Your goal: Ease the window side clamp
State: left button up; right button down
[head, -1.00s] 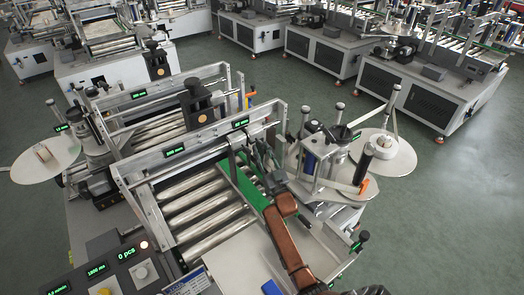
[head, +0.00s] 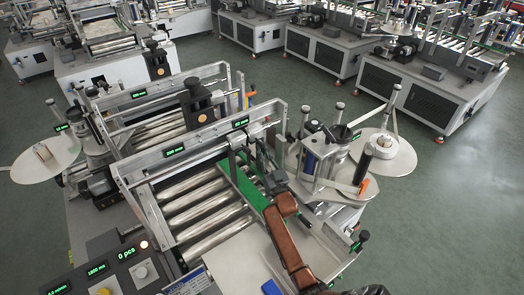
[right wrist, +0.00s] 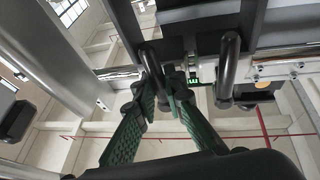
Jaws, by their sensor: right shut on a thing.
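My right gripper (head: 266,160) is at the front crossbar of the near machine, at the end of my brown arm. In the right wrist view its green ribbed fingers (right wrist: 165,98) close on the lower end of a dark clamp handle (right wrist: 151,62). A second dark clamp handle (right wrist: 228,65) hangs to its right, apart from the fingers. Windows show at the upper left of that view, on the held handle's side. In the head view the clamp handles are small and partly hidden by the gripper. My left gripper is out of view.
The near machine has a roller bed (head: 200,205) beside a green strip (head: 240,185). A label reel (head: 388,152) stands close on the right of my arm. A control panel (head: 110,268) is at lower left. Open floor (head: 455,220) lies right.

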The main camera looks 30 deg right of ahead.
jog(key=shift+d+f+n+t+y+b, duration=0.15)
jog(key=shift+n+y+b, duration=0.3)
jog(key=shift+n, duration=0.3)
jog(key=shift+d+r+n+t+y+b, duration=0.15)
jog(key=shift+n+y+b, duration=0.2)
jog(key=shift+n+b, duration=0.3)
jog(key=n+y+b, duration=0.1)
jog(key=n+y, duration=0.1)
jog(key=n, duration=0.1)
jog(key=d+n+y+b, duration=0.1)
jog(key=n+y+b, duration=0.1)
jog(key=n, duration=0.2)
jog(key=shift+w+r, duration=0.1)
jog(key=shift+r, duration=0.05)
jog(key=shift+d+r+n+y+b, duration=0.15)
jog(key=shift+n+y+b, duration=0.35)
jog(key=shift+n, duration=0.45)
jog(key=shift+d+r+n+y+b, duration=0.1)
jog(key=shift+n+y+b, duration=0.2)
jog(key=shift+n+y, duration=0.55)
jog(key=shift+r+n+g, duration=0.1)
jog(key=shift+n+g, duration=0.2)
jog(key=shift+g, duration=0.1)
jog(key=c, duration=2)
grip_release()
jog(key=shift+o, duration=0.2)
